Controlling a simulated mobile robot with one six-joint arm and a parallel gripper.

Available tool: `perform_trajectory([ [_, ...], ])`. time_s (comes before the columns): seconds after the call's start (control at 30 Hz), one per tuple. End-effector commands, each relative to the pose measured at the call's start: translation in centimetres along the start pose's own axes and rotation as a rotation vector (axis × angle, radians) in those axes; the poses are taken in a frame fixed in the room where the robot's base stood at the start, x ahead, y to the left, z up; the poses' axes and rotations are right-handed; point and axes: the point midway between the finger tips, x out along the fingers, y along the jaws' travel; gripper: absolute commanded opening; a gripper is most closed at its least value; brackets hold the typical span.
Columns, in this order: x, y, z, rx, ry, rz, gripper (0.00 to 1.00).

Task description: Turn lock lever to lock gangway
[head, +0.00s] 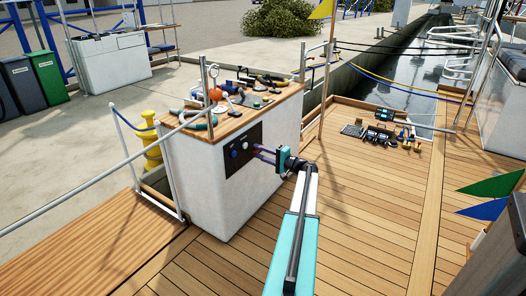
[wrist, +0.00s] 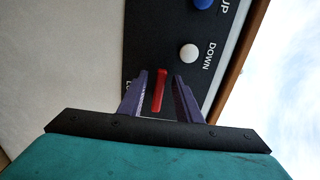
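The lock lever is a small red bar (wrist: 159,90) on a black control panel (wrist: 150,30), seen in the wrist view. My gripper (wrist: 160,88) is open, with its two purple fingers on either side of the red lever. I see gaps between the lever and both fingers. In the head view, my gripper (head: 264,154) reaches the black panel (head: 235,158) on the side of a white cabinet (head: 190,180). The lever is not clear in the head view. A label beside the lever is mostly hidden by a finger.
A white button (wrist: 190,53) marked DOWN and a blue button (wrist: 203,3) marked UP lie close to the lever. Several tools cover the cabinet's wooden top (head: 262,112). More tools (head: 380,133) lie on the deck. The wooden deck (head: 370,210) to the right is otherwise mostly clear.

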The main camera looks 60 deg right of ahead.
Motion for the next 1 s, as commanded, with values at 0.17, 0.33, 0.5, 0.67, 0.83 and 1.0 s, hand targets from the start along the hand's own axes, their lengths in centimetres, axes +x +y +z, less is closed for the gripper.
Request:
perform_trajectory([
  [0.17,-0.7,-0.1,0.0,0.001,0.0,0.0,0.31],
  [0.33,-2.3,-0.2,0.0,0.001,0.001,0.0,0.31],
  [0.5,-4.8,-0.2,0.0,0.001,0.002,0.001,0.31],
  [0.67,-7.4,-0.2,0.0,0.001,0.002,0.001,0.31],
  [0.83,-10.2,-0.2,0.0,0.001,0.002,0.001,0.31],
  [1.0,-12.4,-0.1,0.0,0.0,0.002,0.0,0.31],
])
